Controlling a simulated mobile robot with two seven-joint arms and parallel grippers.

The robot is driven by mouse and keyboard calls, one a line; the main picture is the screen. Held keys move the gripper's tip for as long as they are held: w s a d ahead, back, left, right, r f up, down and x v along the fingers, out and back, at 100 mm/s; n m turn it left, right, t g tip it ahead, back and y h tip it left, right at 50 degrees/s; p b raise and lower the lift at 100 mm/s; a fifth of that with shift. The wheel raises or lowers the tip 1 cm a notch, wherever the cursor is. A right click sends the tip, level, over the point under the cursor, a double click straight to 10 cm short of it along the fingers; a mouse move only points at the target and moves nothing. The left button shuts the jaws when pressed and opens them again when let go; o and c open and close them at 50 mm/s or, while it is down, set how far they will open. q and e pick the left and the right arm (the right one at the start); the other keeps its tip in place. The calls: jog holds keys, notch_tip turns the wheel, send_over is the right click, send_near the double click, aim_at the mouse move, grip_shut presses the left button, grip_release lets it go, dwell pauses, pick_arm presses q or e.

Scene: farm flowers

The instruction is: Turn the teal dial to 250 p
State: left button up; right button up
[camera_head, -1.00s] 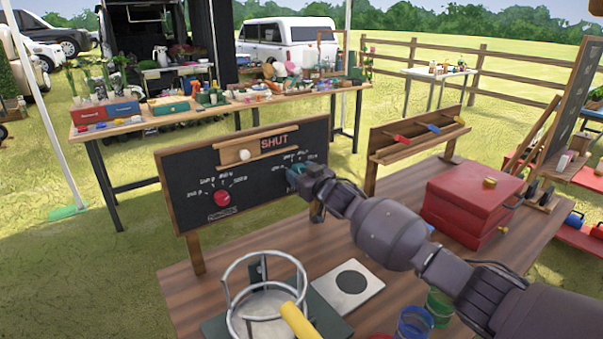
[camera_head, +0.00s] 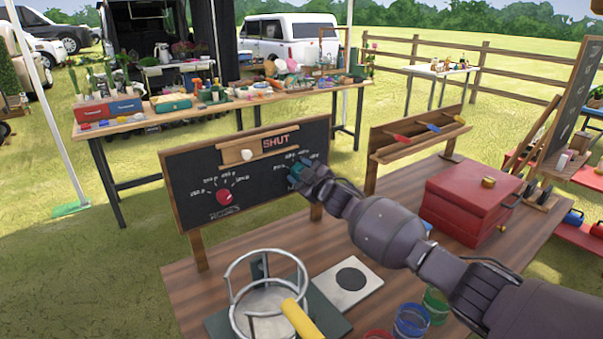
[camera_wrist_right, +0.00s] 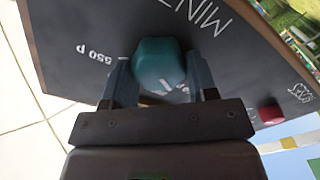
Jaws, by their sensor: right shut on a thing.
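The teal dial (camera_head: 297,172) is on the right part of the black chalkboard (camera_head: 262,187), mostly hidden by my right gripper in the head view. In the right wrist view the teal dial (camera_wrist_right: 159,66) sits between the two fingers, with a pale pointer mark near its lower edge. A "550 p" label is left of it and "MINT" lettering is above. My right gripper (camera_head: 308,178) is shut on the dial; its fingers also show in the right wrist view (camera_wrist_right: 160,80). Which value the pointer meets is hidden. My left gripper is not in view.
A red dial (camera_head: 224,197) is on the board's left, below a wooden slider (camera_head: 252,153) by a "SHUT" sign. A wire ring stand (camera_head: 266,290), a grey plate with a black disc (camera_head: 351,280) and a red box (camera_head: 470,205) stand on the table.

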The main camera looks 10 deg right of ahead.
dwell(0.4)
jog(key=o, duration=0.9)
jog(key=shift+s, duration=0.1)
jog(key=p+v, duration=0.2)
jog(key=v, duration=0.8)
jog(key=shift+s+d+f, duration=0.1)
jog(key=shift+s+d, duration=0.05)
jog(key=shift+s, duration=0.15)
